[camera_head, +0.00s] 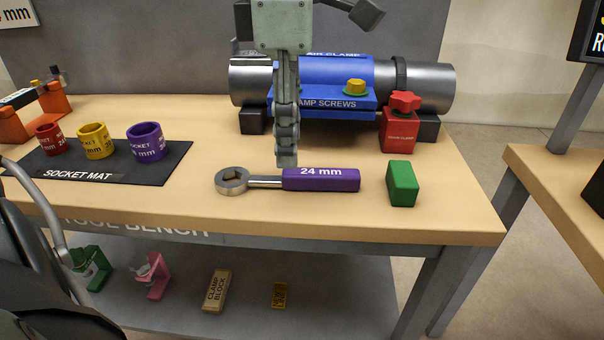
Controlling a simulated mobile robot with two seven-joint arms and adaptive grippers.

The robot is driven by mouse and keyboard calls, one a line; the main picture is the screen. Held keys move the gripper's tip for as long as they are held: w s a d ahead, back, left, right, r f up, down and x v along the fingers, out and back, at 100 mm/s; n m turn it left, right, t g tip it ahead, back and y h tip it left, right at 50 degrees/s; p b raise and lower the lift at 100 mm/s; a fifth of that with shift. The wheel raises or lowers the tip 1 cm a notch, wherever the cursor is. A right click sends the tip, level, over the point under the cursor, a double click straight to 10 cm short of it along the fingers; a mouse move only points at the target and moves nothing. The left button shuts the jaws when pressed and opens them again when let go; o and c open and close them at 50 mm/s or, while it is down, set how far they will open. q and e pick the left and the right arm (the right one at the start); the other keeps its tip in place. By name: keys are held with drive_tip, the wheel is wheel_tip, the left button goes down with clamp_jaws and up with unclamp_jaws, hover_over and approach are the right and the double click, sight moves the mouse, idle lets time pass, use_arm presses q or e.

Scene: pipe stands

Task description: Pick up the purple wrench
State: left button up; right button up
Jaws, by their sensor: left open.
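The purple wrench (320,179) lies flat on the tool bench, its handle marked "24 mm" and pointing right. Its silver ring head (232,181) is at the left end. My left gripper (287,152) points down from the top of the view, and its fingertips show just behind and above the wrench, near where the shaft meets the handle. It is open and holds nothing. The fingers line up one behind the other, so the gap between them is hidden. I cannot tell whether the fingertips touch the bench. My right gripper is not in view.
A green block (402,184) lies right of the handle. Behind are a blue pipe clamp (335,72) on a grey pipe and a red block with a knob (398,128). Left is the socket mat (105,176) with red, yellow and purple sockets. Bare bench lies before the wrench.

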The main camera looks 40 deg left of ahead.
sight(291, 170)
use_arm(q)
wheel_tip(291, 170, down, 5)
drive_tip(key=shift+w, duration=0.15)
clamp_jaws()
idle(0.4)
